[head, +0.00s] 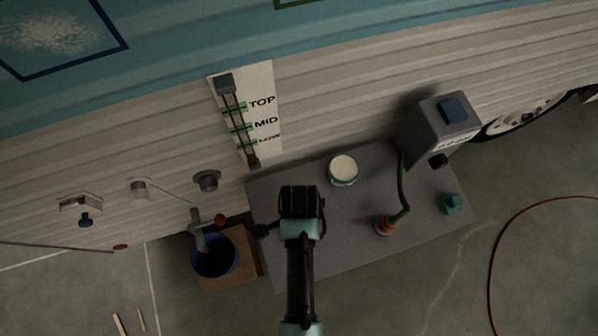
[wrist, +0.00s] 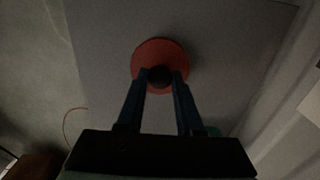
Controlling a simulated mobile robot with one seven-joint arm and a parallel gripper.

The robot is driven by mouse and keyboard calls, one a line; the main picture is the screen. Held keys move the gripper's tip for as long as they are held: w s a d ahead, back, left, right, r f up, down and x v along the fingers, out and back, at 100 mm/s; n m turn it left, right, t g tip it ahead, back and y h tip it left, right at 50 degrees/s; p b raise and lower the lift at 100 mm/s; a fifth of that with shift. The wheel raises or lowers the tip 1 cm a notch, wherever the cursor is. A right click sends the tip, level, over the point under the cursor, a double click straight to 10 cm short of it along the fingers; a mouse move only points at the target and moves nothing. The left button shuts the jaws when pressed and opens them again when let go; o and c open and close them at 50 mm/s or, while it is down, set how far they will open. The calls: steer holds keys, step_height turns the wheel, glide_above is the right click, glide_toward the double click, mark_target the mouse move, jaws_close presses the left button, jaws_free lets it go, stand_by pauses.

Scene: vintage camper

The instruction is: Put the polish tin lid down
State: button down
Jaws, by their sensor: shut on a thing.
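The polish tin lid (wrist: 160,52) is a red disc with a black knob in the wrist view. My gripper (wrist: 161,80) is shut on its knob, with one finger on each side. The lid is over the grey table top; I cannot tell whether it touches it. In the head view the lid and fingertips are hidden under my arm, over the table's left part. An open round tin with pale contents (head: 343,169), likely the polish tin, stands at the table's back, right of my arm.
The grey table top (head: 345,235) also holds a grey box with a blue top (head: 450,112), a green hose on an orange-based fitting (head: 384,226) and a teal block (head: 453,204). A blue bucket (head: 214,257) stands left. The front middle of the table is clear.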

steer(key=shift+f, duration=0.15)
steer(key=c, duration=0.6)
jaws_free()
steer(key=shift+o, duration=0.2)
step_height(320, 180, up, 12)
steer(key=p, duration=0.2)
steer(key=shift+r, duration=0.2)
